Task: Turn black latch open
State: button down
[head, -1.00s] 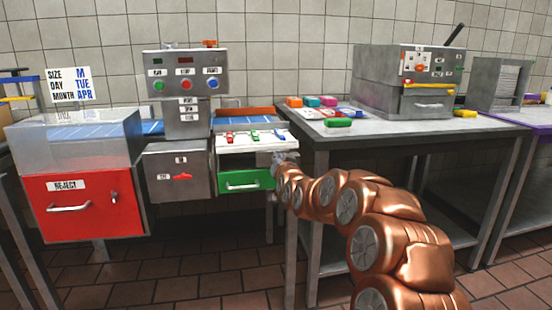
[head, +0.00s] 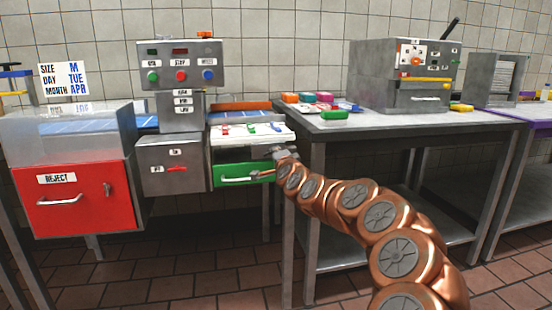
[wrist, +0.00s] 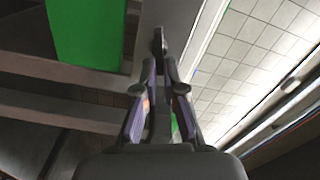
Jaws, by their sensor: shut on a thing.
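My gripper (wrist: 158,75) is shut, its two fingers closing together around a small dark piece (wrist: 158,42) that looks like the black latch. In the head view my gripper (head: 284,154) is at the right end of the green drawer front (head: 228,173), just below the white tray. The latch cannot be made out clearly there, because the gripper covers that corner. The green drawer also shows at the upper left of the wrist view (wrist: 86,30).
A metal table (head: 400,124) stands close to the right of my gripper, its leg (head: 290,230) near my arm. A red REJECT box (head: 80,208) and a grey box with a red handle (head: 177,169) are to the left. Tiled floor in front is open.

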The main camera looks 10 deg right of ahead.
jog(key=shift+d+f+m+b, duration=0.15)
jog(key=shift+m+b, duration=0.3)
jog(key=shift+m, duration=0.35)
jog(key=shift+a+f+m+b, duration=0.15)
jog(key=shift+m+b, duration=0.25)
jog(key=shift+m, duration=0.4)
jog(key=shift+d, duration=0.1)
jog(key=c, duration=1.3)
grip_release()
jog(key=shift+s, duration=0.15)
jog(key=shift+s, duration=5.9)
